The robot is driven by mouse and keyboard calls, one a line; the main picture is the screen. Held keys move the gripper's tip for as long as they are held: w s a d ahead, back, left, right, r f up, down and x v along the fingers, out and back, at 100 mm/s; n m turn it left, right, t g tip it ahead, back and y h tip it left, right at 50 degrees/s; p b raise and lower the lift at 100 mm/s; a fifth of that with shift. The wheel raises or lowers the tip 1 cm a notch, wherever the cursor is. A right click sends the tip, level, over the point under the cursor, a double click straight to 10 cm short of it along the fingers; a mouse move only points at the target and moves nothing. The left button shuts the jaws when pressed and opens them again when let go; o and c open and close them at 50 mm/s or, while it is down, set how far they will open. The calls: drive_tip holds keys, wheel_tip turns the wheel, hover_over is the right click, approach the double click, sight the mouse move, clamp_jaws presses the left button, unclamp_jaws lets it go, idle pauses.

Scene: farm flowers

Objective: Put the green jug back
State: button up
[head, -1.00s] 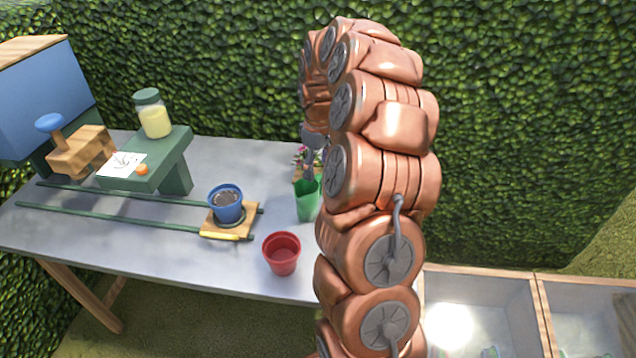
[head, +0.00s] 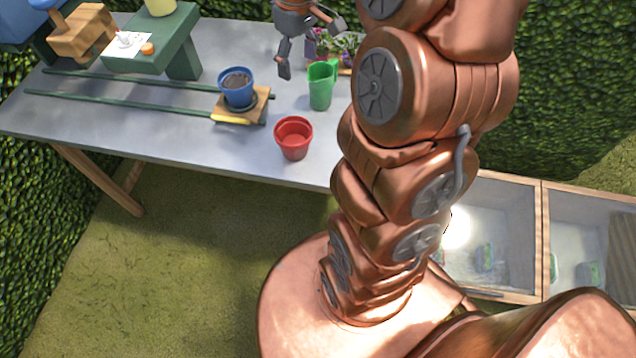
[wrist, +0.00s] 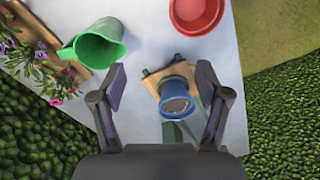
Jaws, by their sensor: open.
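The green jug (head: 321,85) stands upright on the grey table (head: 190,148), in front of the flowers. In the wrist view the green jug (wrist: 99,44) is at the upper left, outside the jaws. My gripper (head: 312,50) is above the table, behind and to the left of the jug in the head view. In the wrist view my gripper (wrist: 160,82) is open, with nothing held between its fingers. The blue pot of soil (wrist: 175,97) shows below and between the fingers, apart from them.
A blue pot (head: 238,91) sits on a wooden carriage on green rails. A red pot (head: 293,139) stands near the table's front edge. Pink and purple flowers (head: 330,44) stand behind the jug. A green bench (head: 178,45) is at the left. Hedges border the table.

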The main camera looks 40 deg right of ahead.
drive_tip(key=s+a+m, duration=0.1)
drive_tip(key=s+a, duration=0.3)
drive_tip(key=s, duration=0.4)
drive_tip(key=s+a+f+m+g, duration=0.1)
drive_tip(key=s+a, duration=0.4)
drive_tip(key=s, duration=0.4)
drive_tip(key=s+a+f+m, duration=0.1)
drive_tip(key=s+a, duration=0.4)
drive_tip(key=s, duration=0.3)
drive_tip(key=shift+s+h, duration=0.3)
